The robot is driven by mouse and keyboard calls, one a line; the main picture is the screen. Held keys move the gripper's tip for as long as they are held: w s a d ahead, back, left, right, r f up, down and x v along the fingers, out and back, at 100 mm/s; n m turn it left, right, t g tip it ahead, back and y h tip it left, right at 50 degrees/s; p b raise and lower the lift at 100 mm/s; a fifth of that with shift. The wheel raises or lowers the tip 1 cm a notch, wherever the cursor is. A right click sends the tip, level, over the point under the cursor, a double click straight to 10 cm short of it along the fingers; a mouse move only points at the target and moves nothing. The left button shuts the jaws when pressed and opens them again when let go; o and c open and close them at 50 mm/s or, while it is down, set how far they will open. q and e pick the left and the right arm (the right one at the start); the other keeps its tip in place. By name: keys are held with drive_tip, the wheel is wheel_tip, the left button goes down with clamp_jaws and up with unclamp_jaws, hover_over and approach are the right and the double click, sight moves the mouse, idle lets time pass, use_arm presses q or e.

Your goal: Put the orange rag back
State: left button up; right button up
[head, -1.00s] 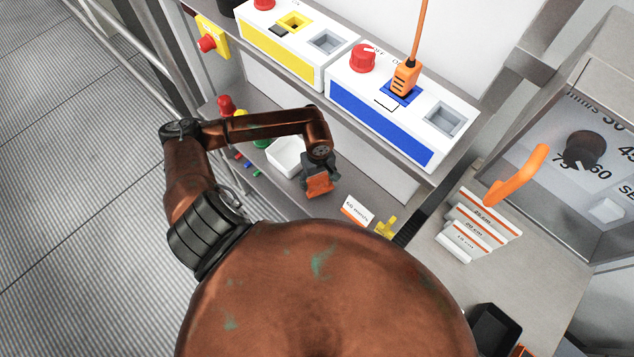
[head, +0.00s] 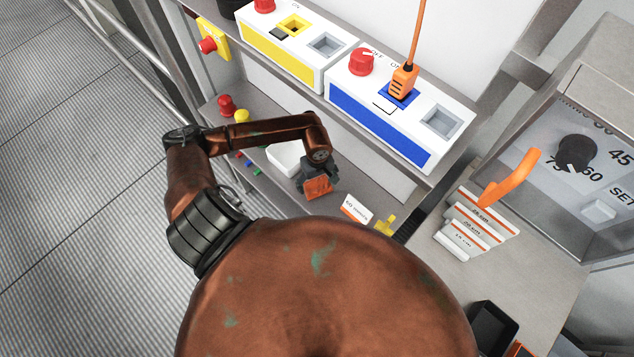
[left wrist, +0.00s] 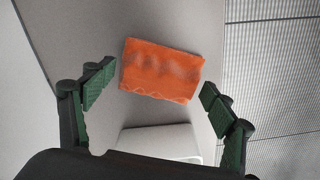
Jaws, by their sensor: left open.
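The orange rag (left wrist: 162,70) lies on the grey shelf in the left wrist view, ahead of and between the two green-padded fingers of my left gripper (left wrist: 157,86). Bare shelf shows between the rag and both fingers, so the jaws are open and empty. In the head view an orange patch of the rag (head: 318,188) shows right at my left gripper (head: 314,172), which hides part of it. A white tray (head: 284,157) stands just left of the gripper, partly behind the arm. My right gripper is in neither view.
A small white label card (head: 356,209) and a yellow piece (head: 385,226) are right of the rag on the lower shelf. Red and yellow knobs (head: 241,116) are at its left. White control boxes (head: 400,110) stand on the shelf above. Labelled racks (head: 477,222) are at the right.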

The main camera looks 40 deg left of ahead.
sight(317, 183)
use_arm(q)
wheel_tip(317, 183, up, 12)
drive_tip(key=b, duration=0.3)
drive_tip(key=shift+f, duration=0.1)
